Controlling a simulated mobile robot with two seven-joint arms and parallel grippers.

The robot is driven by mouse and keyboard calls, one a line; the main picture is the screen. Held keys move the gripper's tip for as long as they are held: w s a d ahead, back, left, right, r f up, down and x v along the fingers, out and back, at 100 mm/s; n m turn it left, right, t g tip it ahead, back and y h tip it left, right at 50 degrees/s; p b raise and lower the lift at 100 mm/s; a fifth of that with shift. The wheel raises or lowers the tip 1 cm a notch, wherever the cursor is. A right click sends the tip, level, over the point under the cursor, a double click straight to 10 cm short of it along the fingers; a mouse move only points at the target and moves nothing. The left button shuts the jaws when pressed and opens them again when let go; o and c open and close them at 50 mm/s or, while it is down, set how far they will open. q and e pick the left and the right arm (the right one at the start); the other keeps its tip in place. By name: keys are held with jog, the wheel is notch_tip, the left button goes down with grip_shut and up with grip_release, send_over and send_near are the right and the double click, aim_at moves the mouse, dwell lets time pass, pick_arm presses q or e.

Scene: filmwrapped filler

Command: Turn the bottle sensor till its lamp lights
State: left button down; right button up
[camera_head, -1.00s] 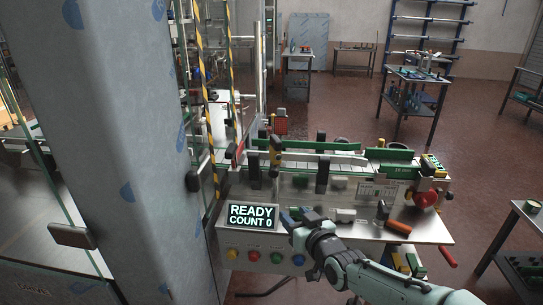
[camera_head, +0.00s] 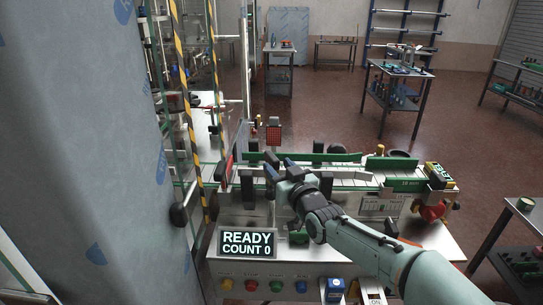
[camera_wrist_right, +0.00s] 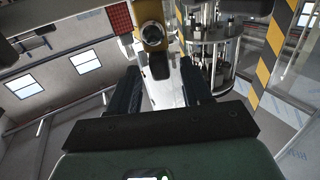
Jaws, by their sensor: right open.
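My right gripper (camera_head: 280,167) reaches over the machine bench in the head view, its fingers at the sensor post behind the display. In the right wrist view the open fingers (camera_wrist_right: 158,88) stand on both sides of a pale bracket. The bottle sensor (camera_wrist_right: 152,36), a yellow housing with a dark round face, shows just beyond the fingertips; I see no clear grip on it. In the head view the gripper largely hides the sensor. I cannot make out a lit lamp. My left gripper is not in view.
A display (camera_head: 247,243) reads READY, COUNT 0, above a row of coloured buttons. Green guide rails (camera_head: 320,157) run along the conveyor. A red knob (camera_head: 431,210) is at the right end. A striped post (camera_head: 187,110) and a grey column (camera_head: 75,150) stand left.

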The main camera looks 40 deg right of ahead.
aim_at(272, 159)
jog(key=p+x, duration=0.1)
jog(key=x, duration=0.4)
jog(key=shift+w, duration=0.1)
grip_shut()
